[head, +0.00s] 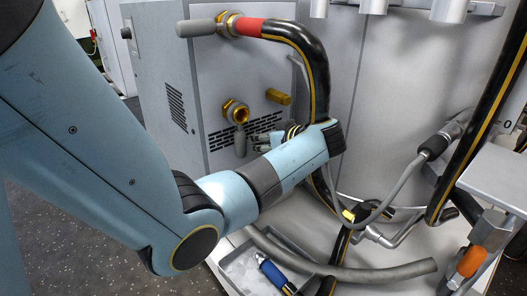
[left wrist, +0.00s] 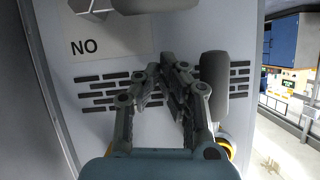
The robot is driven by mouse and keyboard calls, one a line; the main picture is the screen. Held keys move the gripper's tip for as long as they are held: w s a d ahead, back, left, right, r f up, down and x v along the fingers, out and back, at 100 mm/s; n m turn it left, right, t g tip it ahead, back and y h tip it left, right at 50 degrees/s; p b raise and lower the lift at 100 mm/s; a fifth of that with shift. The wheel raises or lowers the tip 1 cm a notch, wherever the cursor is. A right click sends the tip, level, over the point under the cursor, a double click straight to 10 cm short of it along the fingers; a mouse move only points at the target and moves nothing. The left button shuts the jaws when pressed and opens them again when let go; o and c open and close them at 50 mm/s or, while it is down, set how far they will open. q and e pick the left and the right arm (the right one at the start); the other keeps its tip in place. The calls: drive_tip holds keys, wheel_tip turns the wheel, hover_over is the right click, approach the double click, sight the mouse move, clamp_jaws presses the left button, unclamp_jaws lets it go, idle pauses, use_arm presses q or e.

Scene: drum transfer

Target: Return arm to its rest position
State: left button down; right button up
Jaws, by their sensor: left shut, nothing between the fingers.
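My left arm comes in from the left in the head view and reaches across to the grey cabinet (head: 265,60). My left gripper (head: 264,143) is near the cabinet's front, by the vent slots and below the brass fittings, partly hidden behind my wrist. In the left wrist view the fingers of the left gripper (left wrist: 166,66) are together with nothing between them. They point at the cabinet panel with its black slots (left wrist: 98,88) and a "NO" label (left wrist: 110,42). A grey handle (left wrist: 214,85) stands just right of the fingers. My right gripper is not in view.
A black hose with a yellow stripe (head: 318,75) runs from a red-banded fitting (head: 248,27) down past my wrist. A brass valve (head: 236,112) is close to the gripper. A grey tray (head: 236,268) holds a blue-and-black tool (head: 273,273); a grey hose (head: 385,272) lies beside it.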

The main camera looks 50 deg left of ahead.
use_arm(q)
drive_tip(key=p+v, duration=0.2)
drive_tip(key=v, duration=0.8)
drive_tip(key=shift+s+r, duration=0.2)
drive_tip(key=shift+r, duration=0.1)
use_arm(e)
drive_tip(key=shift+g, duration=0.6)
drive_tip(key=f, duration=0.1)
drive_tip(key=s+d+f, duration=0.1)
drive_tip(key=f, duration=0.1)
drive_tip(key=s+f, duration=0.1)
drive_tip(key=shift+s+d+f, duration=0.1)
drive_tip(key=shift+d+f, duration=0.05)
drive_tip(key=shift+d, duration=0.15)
